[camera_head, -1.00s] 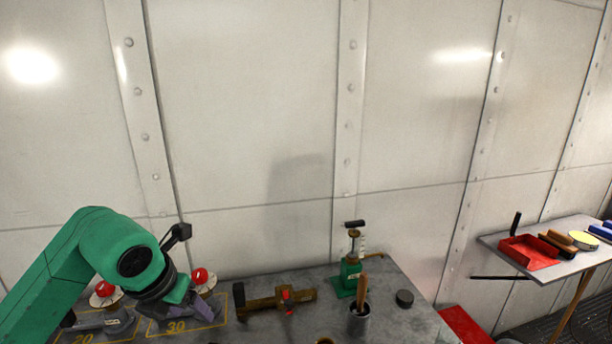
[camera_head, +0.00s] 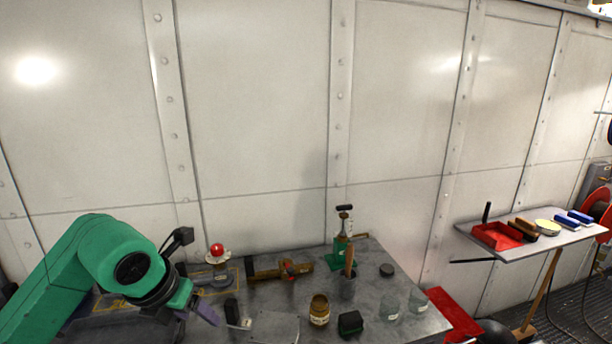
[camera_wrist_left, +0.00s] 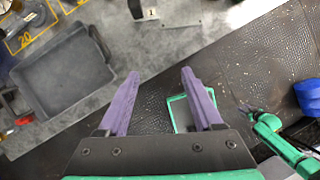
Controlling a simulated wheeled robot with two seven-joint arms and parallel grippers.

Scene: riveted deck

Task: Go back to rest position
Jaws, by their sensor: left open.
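My left arm comes in from the left in the head view, green with a dark wrist. Its gripper (camera_head: 204,312) hangs over the left end of the grey workbench (camera_head: 262,300). In the left wrist view the two purple fingers (camera_wrist_left: 160,88) stand wide apart with nothing between them. They are above the bench's front edge and the dark floor.
A grey tray (camera_wrist_left: 62,72) lies on the bench near the left gripper. The bench also holds a red-topped device (camera_head: 217,262), a brass tool (camera_head: 278,271), a jar (camera_head: 319,310) and a green pump (camera_head: 343,240). A side table (camera_head: 530,243) stands at right.

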